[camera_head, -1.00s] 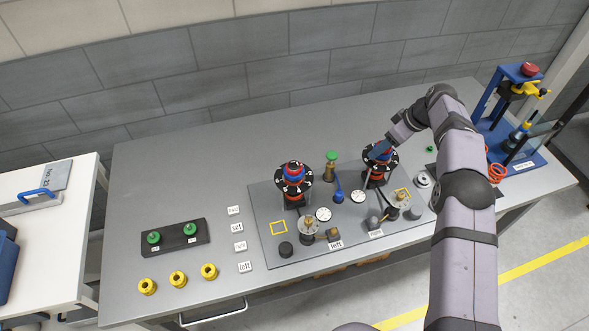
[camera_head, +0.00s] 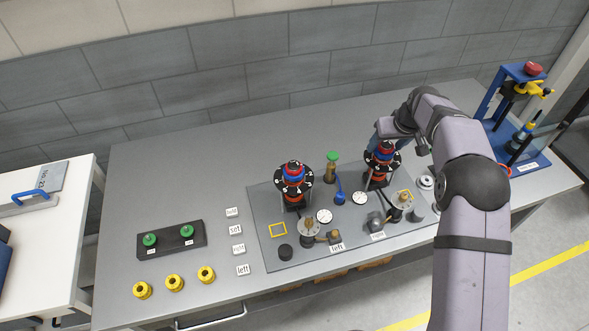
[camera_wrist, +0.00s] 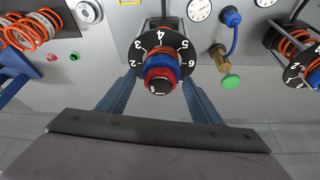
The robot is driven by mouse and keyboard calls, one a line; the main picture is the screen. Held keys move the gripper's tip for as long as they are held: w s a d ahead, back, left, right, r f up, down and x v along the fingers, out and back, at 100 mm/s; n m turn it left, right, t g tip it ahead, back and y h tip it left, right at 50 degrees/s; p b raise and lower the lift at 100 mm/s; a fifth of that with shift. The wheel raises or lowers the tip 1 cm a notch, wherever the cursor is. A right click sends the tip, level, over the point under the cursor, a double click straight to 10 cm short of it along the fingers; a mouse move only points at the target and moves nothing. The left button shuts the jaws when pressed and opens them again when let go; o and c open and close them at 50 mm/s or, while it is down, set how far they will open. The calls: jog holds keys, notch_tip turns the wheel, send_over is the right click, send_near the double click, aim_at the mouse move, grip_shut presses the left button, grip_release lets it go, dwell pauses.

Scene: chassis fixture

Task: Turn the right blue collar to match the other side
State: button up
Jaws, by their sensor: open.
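The right blue collar (camera_head: 384,147) sits on the right post, above a black numbered dial ring (camera_head: 380,161) and orange coils. In the wrist view the blue collar (camera_wrist: 161,62) lies under a red cap (camera_wrist: 160,80) with a dark marked end. My gripper (camera_wrist: 159,79) is open, with one blue-grey finger on each side of the collar and cap; I cannot tell whether they touch. The left blue collar (camera_head: 293,169) sits on the matching left post with its own dial (camera_head: 293,182). My arm partly hides the right post in the head view.
A green-topped brass valve (camera_head: 332,167) and a blue hose fitting (camera_head: 340,198) stand between the posts. White gauges (camera_head: 325,216), a blue press (camera_head: 520,105) and yellow rings (camera_head: 174,284) are also on the bench. The back left bench is clear.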

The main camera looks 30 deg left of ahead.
jog(key=shift+m+h, duration=0.3)
jog(key=shift+m, duration=0.6)
jog(key=shift+m+t+h+p, duration=0.3)
jog(key=shift+m+h+p, duration=0.1)
jog(key=shift+m, duration=0.7)
jog(key=c, duration=1)
